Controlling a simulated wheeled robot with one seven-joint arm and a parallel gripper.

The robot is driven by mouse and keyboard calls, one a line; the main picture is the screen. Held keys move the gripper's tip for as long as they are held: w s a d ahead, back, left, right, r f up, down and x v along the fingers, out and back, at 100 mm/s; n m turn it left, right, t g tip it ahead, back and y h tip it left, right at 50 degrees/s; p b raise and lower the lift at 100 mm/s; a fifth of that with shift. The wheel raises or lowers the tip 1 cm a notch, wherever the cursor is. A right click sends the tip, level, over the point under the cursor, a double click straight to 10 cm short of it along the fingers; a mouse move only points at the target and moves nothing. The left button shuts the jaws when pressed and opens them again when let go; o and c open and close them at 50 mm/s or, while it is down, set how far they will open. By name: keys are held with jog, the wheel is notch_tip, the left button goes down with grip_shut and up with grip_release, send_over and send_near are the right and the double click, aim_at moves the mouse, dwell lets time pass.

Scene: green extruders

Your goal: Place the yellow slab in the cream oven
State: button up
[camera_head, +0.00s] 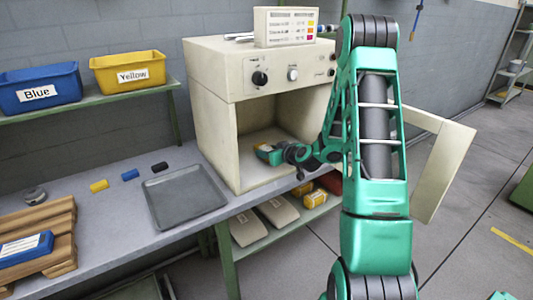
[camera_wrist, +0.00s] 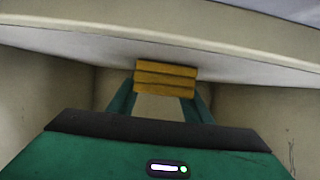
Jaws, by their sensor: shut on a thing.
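The cream oven (camera_head: 215,110) stands on the bench with its door (camera_head: 442,168) swung open to the right. My gripper (camera_head: 266,152) reaches through the front opening into the oven's chamber. In the wrist view, my gripper (camera_wrist: 165,88) is shut on the ridged yellow slab (camera_wrist: 166,77), with one green finger on each side of it. Pale chamber surfaces surround the slab there. In the head view, the slab is mostly hidden by the gripper. I cannot tell whether it touches the oven floor.
A grey tray (camera_head: 185,197) and small yellow (camera_head: 99,186), blue (camera_head: 130,174) and black (camera_head: 160,167) blocks lie left of the oven. A wooden pallet (camera_head: 60,225) holds a blue item. Blue (camera_head: 40,88) and yellow (camera_head: 128,70) bins stand on the shelf. Sacks lie below the bench.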

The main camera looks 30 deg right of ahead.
jog(key=o, duration=1.3)
jog(key=shift+f, duration=0.1)
jog(key=shift+c, duration=0.2)
jog(key=shift+s+r, duration=0.1)
jog(key=shift+r, duration=0.1)
jog(key=v, duration=1.1)
jog(key=shift+s+r, duration=0.15)
jog(key=shift+s, duration=0.05)
jog(key=s+a+g, duration=0.1)
jog(key=s+a+n+y, duration=0.1)
jog(key=a, duration=0.1)
jog(key=s+a+g, duration=0.1)
jog(key=a, duration=0.1)
jog(key=shift+a+r+n+g+y, duration=0.15)
jog(key=shift+a+n+g+y, duration=0.15)
jog(key=shift+y, duration=0.1)
jog(key=s+r+m+g, duration=0.2)
jog(key=s+g, duration=0.1)
jog(key=s, duration=0.8)
jog(key=s+a+r+m+g+h, duration=0.1)
jog(key=s+r+m+g, duration=0.2)
jog(key=s, duration=0.8)
jog(key=s+a+r+m+g+h, duration=0.1)
jog(key=s+g, duration=0.4)
jog(key=s, duration=0.6)
jog(key=shift+a+r+m, duration=0.25)
jog(key=shift+r+m, duration=0.65)
jog(key=shift+m, duration=0.3)
